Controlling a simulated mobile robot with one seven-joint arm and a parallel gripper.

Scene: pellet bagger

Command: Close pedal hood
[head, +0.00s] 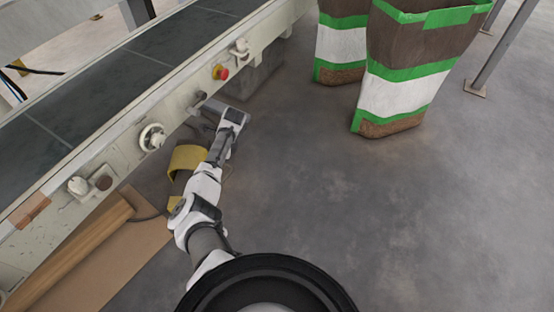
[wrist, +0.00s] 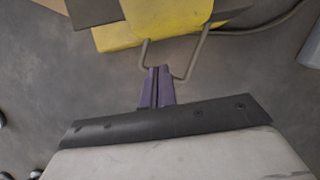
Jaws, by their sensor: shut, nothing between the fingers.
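The yellow pedal hood (head: 187,157) is on the floor beside the conveyor, left of my arm in the head view. My arm partly covers it. In the wrist view the yellow hood (wrist: 165,20) is at the top, with a bent grey wire handle (wrist: 188,66) reaching from it toward my fingers. My gripper (wrist: 157,69) is shut, with nothing between its purple fingers. The fingertips overlap the handle's near end in the picture; I cannot tell whether they touch it. My fingers are hidden in the head view. The hood's exact angle and the pedal are unclear.
The conveyor frame (head: 118,160) runs diagonally along the left, with knobs and a red stop button (head: 221,72). Striped bags (head: 408,70) stand at the upper right. A brown board (head: 105,262) lies at lower left. A dark cable (wrist: 262,29) passes the hood. Floor at right is clear.

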